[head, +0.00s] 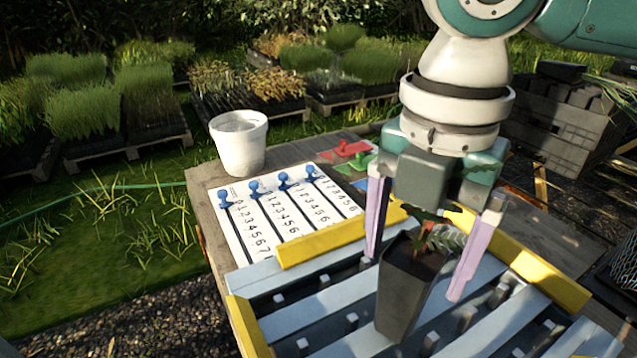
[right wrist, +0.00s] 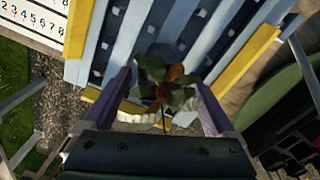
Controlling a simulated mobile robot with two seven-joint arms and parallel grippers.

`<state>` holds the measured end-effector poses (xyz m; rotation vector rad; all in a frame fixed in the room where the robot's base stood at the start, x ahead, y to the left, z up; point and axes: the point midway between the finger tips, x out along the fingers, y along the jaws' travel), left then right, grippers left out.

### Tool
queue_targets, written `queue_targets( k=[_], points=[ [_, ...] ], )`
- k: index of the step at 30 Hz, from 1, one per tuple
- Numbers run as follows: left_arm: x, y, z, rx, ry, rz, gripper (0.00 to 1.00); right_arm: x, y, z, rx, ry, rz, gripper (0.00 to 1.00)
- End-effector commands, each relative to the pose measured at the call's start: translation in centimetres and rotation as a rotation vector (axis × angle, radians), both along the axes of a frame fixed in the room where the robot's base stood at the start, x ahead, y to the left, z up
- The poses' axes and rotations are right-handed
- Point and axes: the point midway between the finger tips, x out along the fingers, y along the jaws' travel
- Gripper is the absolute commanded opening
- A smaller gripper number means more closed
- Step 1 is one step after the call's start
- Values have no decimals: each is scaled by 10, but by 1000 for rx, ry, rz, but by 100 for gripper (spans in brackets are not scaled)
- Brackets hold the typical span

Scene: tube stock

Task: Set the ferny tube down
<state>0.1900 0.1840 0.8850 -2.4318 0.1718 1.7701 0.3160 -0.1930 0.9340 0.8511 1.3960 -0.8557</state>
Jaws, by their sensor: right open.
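The ferny tube is a tall dark square pot (head: 403,300) with reddish and green fern-like leaves (head: 432,240) at its top. It stands on the blue-grey slatted rack (head: 290,293), and leans slightly in the head view. Whether its base sits in a slot is hard to tell. My right gripper (head: 413,275) points down over it, open, with one lilac finger on each side of the pot's top and gaps showing. In the right wrist view the leaves (right wrist: 165,85) show between the open fingers, and the pot is mostly hidden. My left gripper is not in view.
Yellow rails (head: 325,240) edge the rack. A numbered white board (head: 280,212) with blue pegs lies behind it, beside a white pot (head: 238,142). Red (head: 345,148) and green (head: 355,165) pieces lie near the gripper. A dark crate (head: 550,125) stands at right.

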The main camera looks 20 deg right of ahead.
Motion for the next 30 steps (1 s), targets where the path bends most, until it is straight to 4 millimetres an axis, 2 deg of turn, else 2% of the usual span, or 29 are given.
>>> queue_targets(
  k=[12, 15, 21, 30],
  points=[
    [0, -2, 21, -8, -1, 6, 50, 1, 1, 87, 2, -4, -1, 91],
    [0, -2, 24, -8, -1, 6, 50, 1, 1, 104, 2, -4, 0, 91],
    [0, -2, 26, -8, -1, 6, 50, 0, 1, 118, 1, 0, -2, 91],
    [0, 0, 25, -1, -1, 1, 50, 0, 1, 119, 1, 0, -2, 91]
  ],
)
